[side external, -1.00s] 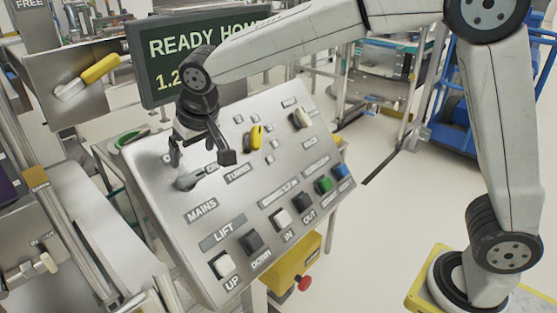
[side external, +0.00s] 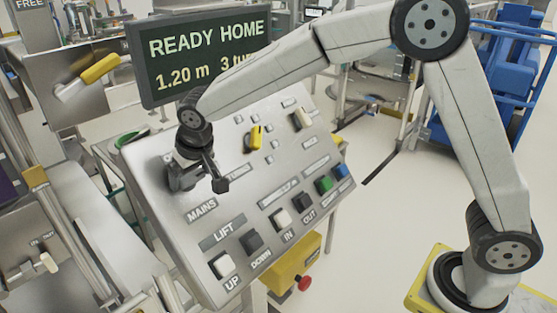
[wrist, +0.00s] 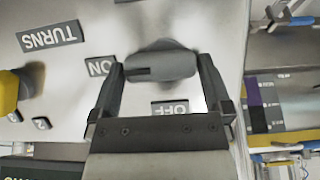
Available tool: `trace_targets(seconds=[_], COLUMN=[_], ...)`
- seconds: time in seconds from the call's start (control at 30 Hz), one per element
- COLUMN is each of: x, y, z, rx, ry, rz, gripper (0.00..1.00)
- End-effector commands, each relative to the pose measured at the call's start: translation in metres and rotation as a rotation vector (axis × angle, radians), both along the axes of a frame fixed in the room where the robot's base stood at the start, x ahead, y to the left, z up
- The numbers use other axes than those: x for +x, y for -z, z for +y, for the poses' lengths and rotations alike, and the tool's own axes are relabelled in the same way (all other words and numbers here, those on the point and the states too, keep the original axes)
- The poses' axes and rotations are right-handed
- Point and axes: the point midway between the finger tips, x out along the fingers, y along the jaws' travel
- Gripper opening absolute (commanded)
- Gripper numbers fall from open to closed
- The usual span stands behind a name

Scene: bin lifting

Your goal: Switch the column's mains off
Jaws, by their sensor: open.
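The sloped metal control panel (side external: 180,225) carries the MAINS label (side external: 201,211). The grey mains knob (wrist: 160,66) lies between my fingertips in the wrist view, its dark-marked end towards the ON label (wrist: 100,67). The OFF label (wrist: 170,108) sits between my fingers, nearer the palm. My gripper (side external: 197,185) is open, low over the panel, with a finger on either side of the knob; I cannot tell whether they touch it. In the side view my gripper mostly hides the knob.
The display (side external: 200,55) reads READY HOME, 1.20 m, partly covered by my arm. A yellow TURNS knob (side external: 254,138) and a pale knob (side external: 302,118) stand farther up the panel. Several push buttons, including a green one (side external: 324,185), line the lower edge.

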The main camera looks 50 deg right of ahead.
Motion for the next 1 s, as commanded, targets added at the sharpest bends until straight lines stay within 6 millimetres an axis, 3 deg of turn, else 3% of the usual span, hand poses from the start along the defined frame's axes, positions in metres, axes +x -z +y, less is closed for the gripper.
trace_targets(seconds=[0.3,0.5,1.0], x=[0.0007,0.0006,0.0005], y=[0.0015,0.0015,0.0016], z=[0.0000,0.0000,0.0015], rx=[0.000,0.000,-0.072], ry=[0.000,0.000,-0.062], rz=[0.000,0.000,0.002], gripper=[0.97,0.33,0.32])
